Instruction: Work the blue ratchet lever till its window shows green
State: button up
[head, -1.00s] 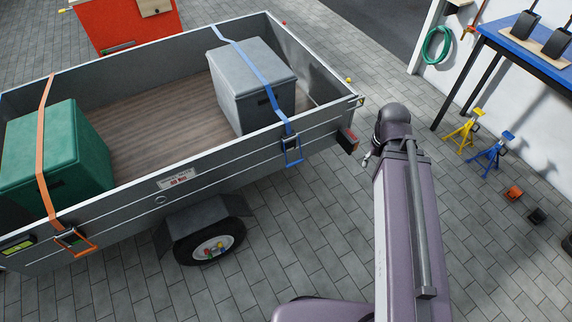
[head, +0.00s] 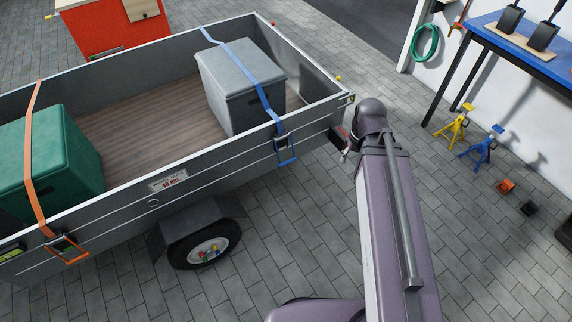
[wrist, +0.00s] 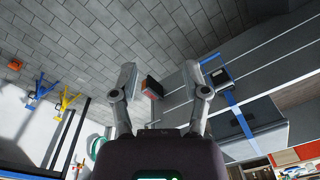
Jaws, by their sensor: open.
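The blue ratchet lever (head: 284,150) hangs on the trailer's near side wall, below the blue strap (head: 240,68) that crosses the grey box (head: 228,95). Its window is too small to read. In the wrist view, the ratchet (wrist: 219,77) and strap (wrist: 238,115) are right of my gripper (wrist: 160,75). My gripper is open and empty, its fingers spread and apart from the lever. In the head view my arm hides most of the gripper, which is right of the lever near the trailer's corner.
The trailer's red tail lamp (wrist: 150,86) shows between my fingers in the wrist view. An orange ratchet (head: 66,248) and strap hold a green box (head: 70,150) at left. A blue-topped bench (head: 500,35) and yellow and blue stands are at right. The paving between is clear.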

jog(key=w+a+f+y+b, duration=0.2)
jog(key=w+f+y+b, duration=0.15)
jog(key=f+b, duration=0.5)
jog(key=w+a+f+m+t+y+b, duration=0.1)
jog(key=w+a+f+y+b, duration=0.2)
jog(key=f+b, duration=0.55)
jog(key=w+a+f+y+b, duration=0.2)
jog(key=w+f+b, duration=0.35)
jog(key=b, duration=0.45)
jog(key=m+t+y+b, duration=0.15)
jog(key=y+b, duration=0.55)
jog(key=b, duration=1.7)
send_near(288, 161)
jog(key=s+d, duration=0.2)
jog(key=d, duration=0.1)
jog(key=f+b, duration=0.1)
jog(key=w+t+y+b, duration=0.1)
jog(key=shift+d+f+b, duration=0.3)
jog(key=shift+f+b, duration=0.1)
jog(key=shift+a, duration=0.15)
jog(key=x, duration=1.3)
jog(key=shift+a, duration=0.3)
